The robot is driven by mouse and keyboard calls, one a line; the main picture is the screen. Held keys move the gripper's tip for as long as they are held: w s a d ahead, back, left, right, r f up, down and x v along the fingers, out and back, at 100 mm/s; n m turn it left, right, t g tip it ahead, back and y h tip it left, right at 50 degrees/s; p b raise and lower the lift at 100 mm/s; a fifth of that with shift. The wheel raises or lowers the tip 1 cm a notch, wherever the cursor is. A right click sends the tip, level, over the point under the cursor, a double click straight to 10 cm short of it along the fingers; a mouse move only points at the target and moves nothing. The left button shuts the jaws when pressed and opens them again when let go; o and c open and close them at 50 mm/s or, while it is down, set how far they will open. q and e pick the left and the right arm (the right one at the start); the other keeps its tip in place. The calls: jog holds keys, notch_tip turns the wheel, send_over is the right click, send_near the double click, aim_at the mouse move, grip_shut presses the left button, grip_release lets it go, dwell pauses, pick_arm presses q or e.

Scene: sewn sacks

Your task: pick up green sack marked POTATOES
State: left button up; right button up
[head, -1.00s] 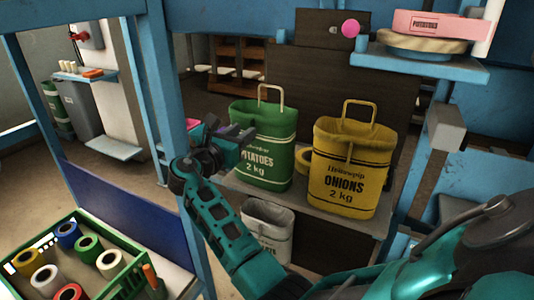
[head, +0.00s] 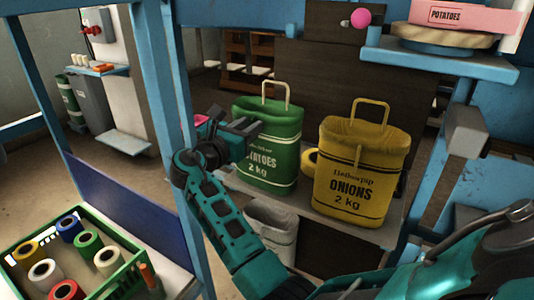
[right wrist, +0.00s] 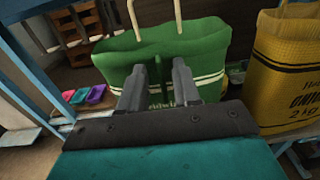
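The green sack marked POTATOES (head: 281,160) stands upright on a shelf left of the yellow sack, its pale loop handle (head: 276,84) rising above the rim. In the head view my right gripper (head: 250,128) is in front of the sack's left side and hides part of the lettering. In the right wrist view the green sack (right wrist: 205,52) fills the upper middle, and the right gripper's two fingers (right wrist: 158,72) are apart, pointing at its face with nothing between them but the sack behind. Whether they touch it I cannot tell. My left gripper is not in view.
A yellow ONIONS sack (head: 362,170) stands close on the right, with a yellow roll partly hidden behind. A white sack (head: 272,230) is below the shelf. A blue post (head: 184,200) stands left of the shelf. A green crate (head: 118,245) holds several rolls at lower left.

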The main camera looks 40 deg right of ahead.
grip_shut()
dwell(0.6)
